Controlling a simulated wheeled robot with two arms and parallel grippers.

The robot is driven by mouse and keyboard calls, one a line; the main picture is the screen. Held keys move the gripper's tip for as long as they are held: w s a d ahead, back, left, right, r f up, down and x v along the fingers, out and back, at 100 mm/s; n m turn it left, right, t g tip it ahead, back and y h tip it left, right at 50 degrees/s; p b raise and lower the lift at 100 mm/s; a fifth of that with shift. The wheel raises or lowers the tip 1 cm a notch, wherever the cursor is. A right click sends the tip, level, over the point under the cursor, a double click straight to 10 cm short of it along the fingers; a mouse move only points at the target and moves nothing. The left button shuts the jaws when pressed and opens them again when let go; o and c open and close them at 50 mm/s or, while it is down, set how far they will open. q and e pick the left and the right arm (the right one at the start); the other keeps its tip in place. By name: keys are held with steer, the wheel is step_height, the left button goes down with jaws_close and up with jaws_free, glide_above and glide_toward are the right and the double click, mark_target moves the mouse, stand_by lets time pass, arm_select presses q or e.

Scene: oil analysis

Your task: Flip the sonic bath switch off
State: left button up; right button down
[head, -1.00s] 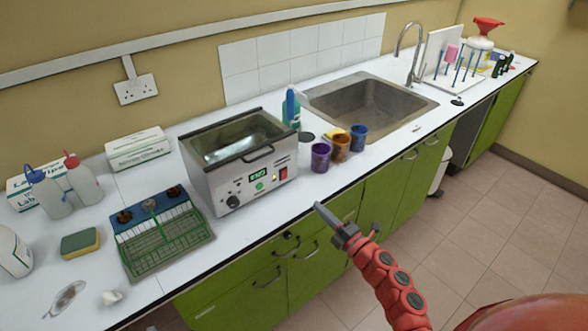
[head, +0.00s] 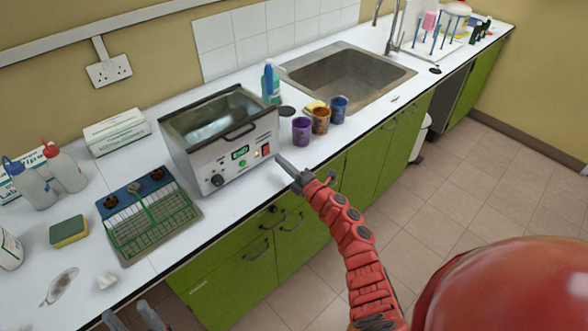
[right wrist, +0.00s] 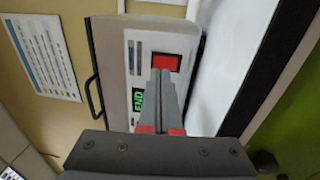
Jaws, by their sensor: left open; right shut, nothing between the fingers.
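The sonic bath (head: 203,158) is a metal box on the counter with an open basin, a front handle, a black knob and a lit green display (head: 240,153). Its red switch (head: 266,150) is at the right end of the front panel, and also shows in the right wrist view (right wrist: 166,62). My right gripper (head: 280,160) is shut and empty, its tips just in front of the switch. In the right wrist view its fingertips (right wrist: 163,75) overlap the switch's lower edge; I cannot tell whether they touch. My left gripper (head: 132,314) is open and empty at the bottom left edge.
Purple (head: 302,131), brown (head: 321,121) and blue (head: 339,110) beakers stand right of the bath, before the sink (head: 350,75). A green rack (head: 150,222) lies to its left. The counter strip in front of the bath is clear.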

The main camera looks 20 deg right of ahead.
mark_target(268, 148)
steer(key=x, duration=0.3)
steer(key=shift+w+r, duration=0.1)
steer(key=shift+r, duration=0.05)
steer(key=shift+w+a+p, duration=0.15)
steer(key=shift+w+p, duration=0.15)
